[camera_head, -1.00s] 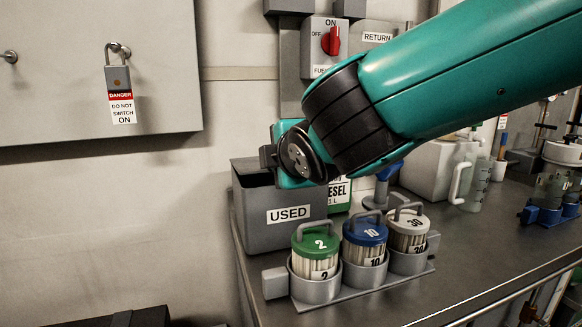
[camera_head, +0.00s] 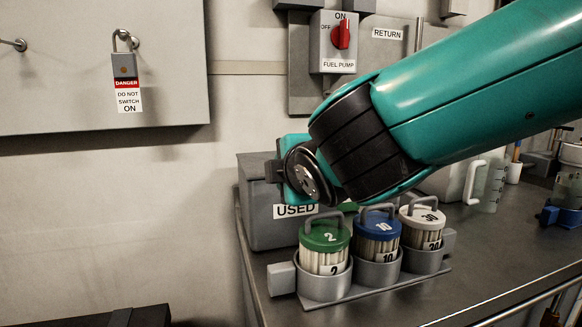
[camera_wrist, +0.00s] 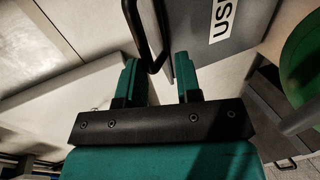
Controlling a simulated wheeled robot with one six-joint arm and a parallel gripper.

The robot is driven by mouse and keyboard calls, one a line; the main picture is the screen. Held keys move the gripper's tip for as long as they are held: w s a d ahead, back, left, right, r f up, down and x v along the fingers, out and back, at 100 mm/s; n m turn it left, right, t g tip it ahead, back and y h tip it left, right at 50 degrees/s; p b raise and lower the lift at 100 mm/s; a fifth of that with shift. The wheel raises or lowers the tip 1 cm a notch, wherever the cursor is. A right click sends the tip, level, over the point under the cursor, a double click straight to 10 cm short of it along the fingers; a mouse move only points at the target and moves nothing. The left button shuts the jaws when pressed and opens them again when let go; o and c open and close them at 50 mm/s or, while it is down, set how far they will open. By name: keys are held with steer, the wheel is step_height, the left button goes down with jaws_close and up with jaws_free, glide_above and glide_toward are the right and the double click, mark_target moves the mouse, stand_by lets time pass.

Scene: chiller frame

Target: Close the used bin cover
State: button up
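The grey used bin (camera_head: 258,213) stands at the left end of the bench, with a white USED label on its front. Part of it and its label also show in the wrist view (camera_wrist: 240,22). My wrist hangs in front of the bin's top in the head view and hides much of it, so I cannot tell there how the cover lies. In the wrist view my gripper (camera_wrist: 158,75) has its two teal fingers apart. A black bar handle (camera_wrist: 138,22) reaches in between the fingertips, with a gap to the right finger. I cannot tell if it touches the left finger.
A rack with green (camera_head: 325,238), blue (camera_head: 377,224) and white (camera_head: 422,213) lidded canisters stands close in front of the bin. A wall panel with a padlock (camera_head: 125,75) is at the left. A fuel pump switch (camera_head: 340,37) is behind. The front bench top (camera_head: 480,255) is clear.

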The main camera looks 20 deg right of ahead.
steer(key=shift+d+r, duration=0.1)
steer(key=shift+r, duration=0.05)
steer(key=a+p+v, duration=0.1)
steer(key=p+v, duration=0.1)
steer(key=v, duration=1.5)
steer(key=shift+s+d+p, duration=0.2)
steer(key=shift+d+p, duration=0.2)
step_height(320, 180, down, 13)
steer(key=s+d+m+g, duration=0.1)
steer(key=d+m+g, duration=0.1)
steer(key=m+g, duration=0.5)
steer(key=s+f+m+g+y, duration=0.2)
steer(key=s+m+g+y, duration=0.15)
steer(key=s+g, duration=0.35)
step_height(320, 180, up, 22)
steer(key=p, duration=2.1)
steer(key=shift+a+f+m+p, duration=0.2)
steer(key=shift+m+p, duration=0.1)
steer(key=shift+m, duration=0.15)
